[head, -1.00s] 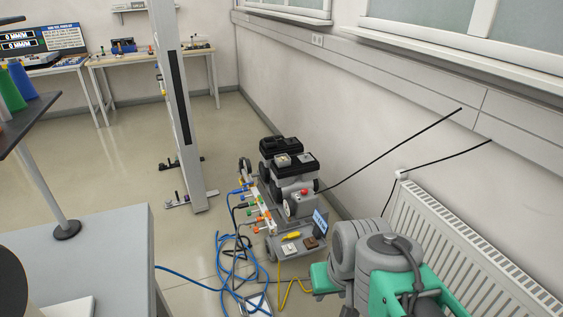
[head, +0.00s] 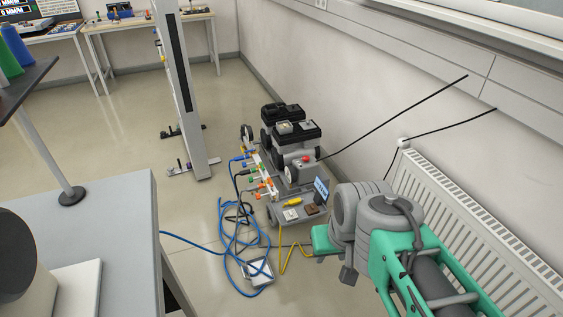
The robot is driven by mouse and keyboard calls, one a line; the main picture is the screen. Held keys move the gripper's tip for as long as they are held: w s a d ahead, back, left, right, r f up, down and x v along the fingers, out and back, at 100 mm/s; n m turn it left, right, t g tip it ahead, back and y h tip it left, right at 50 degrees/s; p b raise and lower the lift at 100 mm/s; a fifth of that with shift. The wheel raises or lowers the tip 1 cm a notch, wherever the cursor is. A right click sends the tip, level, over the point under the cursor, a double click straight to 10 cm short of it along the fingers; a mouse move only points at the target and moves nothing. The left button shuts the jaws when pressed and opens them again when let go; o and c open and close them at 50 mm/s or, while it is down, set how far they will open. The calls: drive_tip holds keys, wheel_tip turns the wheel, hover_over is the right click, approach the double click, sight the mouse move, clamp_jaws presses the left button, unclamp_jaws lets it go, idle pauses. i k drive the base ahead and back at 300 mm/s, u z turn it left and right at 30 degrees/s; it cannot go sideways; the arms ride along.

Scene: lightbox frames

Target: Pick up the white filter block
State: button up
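A small white block (head: 291,215), which may be the filter block, lies on the low front deck of a grey wheeled robot cart (head: 268,214). It is left of a brown block (head: 312,209) and below a yellow object (head: 293,202). It is too small to make out in detail. My green and grey arm fills the lower right of the head view, right of the cart. My gripper cannot be made out in the view.
Blue cables and a yellow cable lie on the floor left of and in front of the cart, around a small pale box (head: 257,271). A radiator (head: 480,240) and wall close off the right. A grey table (head: 95,235) stands at left.

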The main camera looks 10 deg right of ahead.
sight(290, 216)
drive_tip(key=z, duration=0.4)
drive_tip(key=i, duration=1.7)
drive_tip(key=u, duration=3.5)
